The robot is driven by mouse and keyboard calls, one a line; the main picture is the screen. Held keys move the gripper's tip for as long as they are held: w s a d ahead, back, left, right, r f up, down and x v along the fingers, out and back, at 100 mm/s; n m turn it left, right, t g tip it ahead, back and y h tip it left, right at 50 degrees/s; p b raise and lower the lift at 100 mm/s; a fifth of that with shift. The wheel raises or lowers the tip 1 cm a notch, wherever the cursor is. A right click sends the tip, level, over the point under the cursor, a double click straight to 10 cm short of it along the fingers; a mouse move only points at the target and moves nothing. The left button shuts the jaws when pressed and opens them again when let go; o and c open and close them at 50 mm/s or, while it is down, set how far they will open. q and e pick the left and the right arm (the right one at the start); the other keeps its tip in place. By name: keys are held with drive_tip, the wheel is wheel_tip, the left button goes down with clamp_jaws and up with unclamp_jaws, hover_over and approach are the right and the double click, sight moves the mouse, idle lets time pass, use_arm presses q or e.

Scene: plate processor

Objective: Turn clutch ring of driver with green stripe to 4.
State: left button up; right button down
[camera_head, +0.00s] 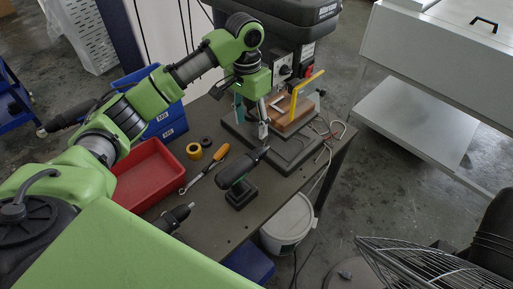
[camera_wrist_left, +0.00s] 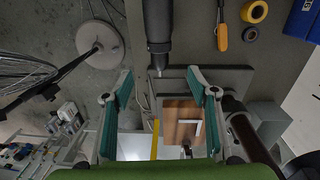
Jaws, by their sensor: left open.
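A dark cordless driver (camera_head: 238,172) stands on its battery on the grey table, its nose pointing to the upper right. It looks dark green-black; its stripe and clutch ring numbers are too small to read. A second driver (camera_head: 174,217) is partly hidden behind my green body at the table's front edge. My left gripper (camera_head: 250,119) is open and empty, beyond the first driver and near the drill press. My right gripper is not in view.
The drill press base (camera_head: 283,152) with a wooden block (camera_head: 293,112) and a yellow bar (camera_head: 308,80) stands close to my left gripper. A red tray (camera_head: 151,172), yellow tape (camera_head: 194,151) and an orange-handled tool (camera_head: 216,157) lie left of the driver. A white bucket (camera_head: 288,226) stands below the table.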

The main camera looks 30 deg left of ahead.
use_arm(q)
drive_tip(key=p, duration=0.2)
hover_over(253, 152)
drive_tip(key=f, duration=0.4)
drive_tip(key=shift+s+a+f, duration=0.15)
drive_tip(key=shift+a+f, duration=0.05)
drive_tip(key=shift+f, duration=0.1)
drive_tip(key=f, duration=0.3)
drive_tip(key=f+p, duration=0.1)
drive_tip(key=f, duration=0.3)
drive_tip(key=shift+d+f, duration=0.2)
drive_tip(key=shift+f, duration=0.1)
drive_tip(key=shift+f+p, duration=0.3)
drive_tip(key=shift+f, duration=0.3)
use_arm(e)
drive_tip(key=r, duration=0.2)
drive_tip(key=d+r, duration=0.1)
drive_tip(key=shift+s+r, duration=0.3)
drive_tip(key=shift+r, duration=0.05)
use_arm(q)
drive_tip(key=c, duration=1)
drive_tip(key=shift+c, duration=0.4)
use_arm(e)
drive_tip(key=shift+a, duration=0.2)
